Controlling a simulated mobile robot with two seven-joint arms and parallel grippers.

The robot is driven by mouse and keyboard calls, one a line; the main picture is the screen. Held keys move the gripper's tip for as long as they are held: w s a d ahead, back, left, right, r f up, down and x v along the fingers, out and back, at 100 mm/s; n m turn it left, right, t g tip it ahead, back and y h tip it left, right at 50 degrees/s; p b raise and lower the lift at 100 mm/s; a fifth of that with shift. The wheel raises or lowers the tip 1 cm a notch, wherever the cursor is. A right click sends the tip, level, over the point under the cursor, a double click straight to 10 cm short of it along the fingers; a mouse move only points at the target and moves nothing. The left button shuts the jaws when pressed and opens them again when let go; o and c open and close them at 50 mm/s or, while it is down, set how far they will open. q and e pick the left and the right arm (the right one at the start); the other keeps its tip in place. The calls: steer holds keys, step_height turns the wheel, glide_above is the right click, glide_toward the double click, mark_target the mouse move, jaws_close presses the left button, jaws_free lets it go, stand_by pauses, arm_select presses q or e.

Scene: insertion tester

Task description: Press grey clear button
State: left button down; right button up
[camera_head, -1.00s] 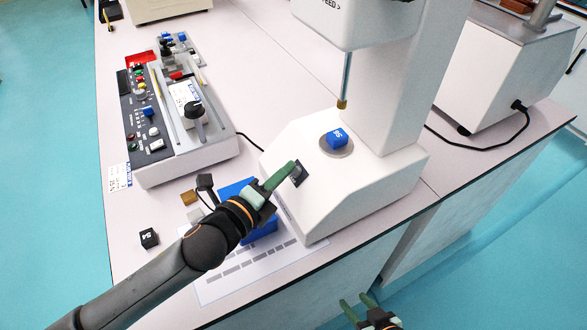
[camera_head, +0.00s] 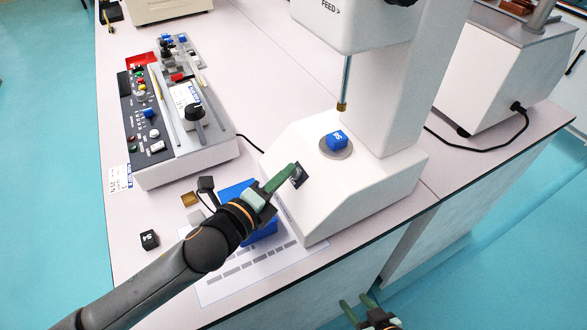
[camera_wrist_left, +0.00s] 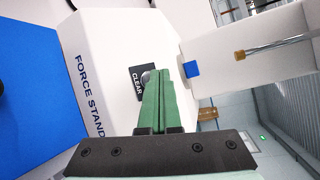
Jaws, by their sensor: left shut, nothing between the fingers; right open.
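The grey round clear button (camera_wrist_left: 146,77) sits on a small black plate marked CLEAR (camera_wrist_left: 137,87) on the white force stand. In the head view the black plate (camera_head: 301,181) is on the stand's sloping front face. My left gripper (camera_head: 294,167) is shut and empty, its green fingers pointing at the plate. In the left wrist view the fingertips (camera_wrist_left: 160,71) overlap the right part of the button; I cannot tell whether they touch it. My right gripper (camera_head: 356,306) is open and empty at the bottom edge, away from the stand.
A blue block marked S5 (camera_head: 337,140) sits on the stand's round plate, below a hanging probe (camera_head: 344,85). A control box (camera_head: 180,120) stands at the left. A black S4 block (camera_head: 149,239) and a printed sheet (camera_head: 240,272) lie near the front edge.

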arm_select(q)
steer(key=shift+s+a+r+p, duration=0.2)
steer(key=shift+a+r+p, duration=0.15)
steer(key=shift+r+p, duration=0.1)
steer(key=a+r+p, duration=0.1)
steer(key=r+p, duration=0.1)
steer(key=s+a+r+p, duration=0.1)
steer(key=a+p, duration=0.1)
steer(key=shift+s+r, duration=0.1)
steer(key=shift+r, duration=0.25)
steer(key=shift+s, duration=0.1)
stand_by(0.8)
